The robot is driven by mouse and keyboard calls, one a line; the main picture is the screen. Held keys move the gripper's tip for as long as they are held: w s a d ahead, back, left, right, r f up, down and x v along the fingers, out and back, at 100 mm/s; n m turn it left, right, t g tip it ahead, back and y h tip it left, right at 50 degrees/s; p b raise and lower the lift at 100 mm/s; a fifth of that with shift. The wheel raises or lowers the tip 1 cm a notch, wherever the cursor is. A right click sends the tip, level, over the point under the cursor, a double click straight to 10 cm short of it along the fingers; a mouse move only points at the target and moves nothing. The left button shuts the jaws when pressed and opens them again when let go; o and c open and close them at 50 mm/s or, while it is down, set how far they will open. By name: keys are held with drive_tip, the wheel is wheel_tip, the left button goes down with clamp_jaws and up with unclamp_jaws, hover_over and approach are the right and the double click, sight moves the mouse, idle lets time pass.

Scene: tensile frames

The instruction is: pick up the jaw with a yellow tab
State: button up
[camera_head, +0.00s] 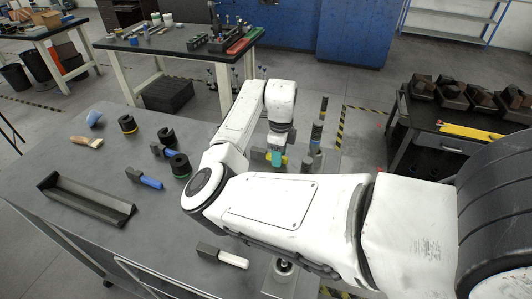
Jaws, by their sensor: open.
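My gripper (277,150) is at the far right part of the grey table (100,165), pointing down, with a teal part at its tip. Yellow (284,159) shows right beside the teal part, close to a small dark grey block (258,153). This looks like the jaw with a yellow tab, mostly hidden by my gripper. The jaws are open around or just over it; I cannot tell whether they touch it. Another jaw with a blue tab (150,182) lies at the left, and one with a white tab (233,258) lies near the front.
Black ringed cylinders (128,124) and a brush (87,142) stand or lie at the left. A long dark tray (85,203) is at the front left. Upright banded posts (317,132) stand close right of my gripper. My arm covers the table's right side.

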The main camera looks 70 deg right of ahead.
drive_tip(key=shift+f, duration=0.2)
clamp_jaws()
idle(0.3)
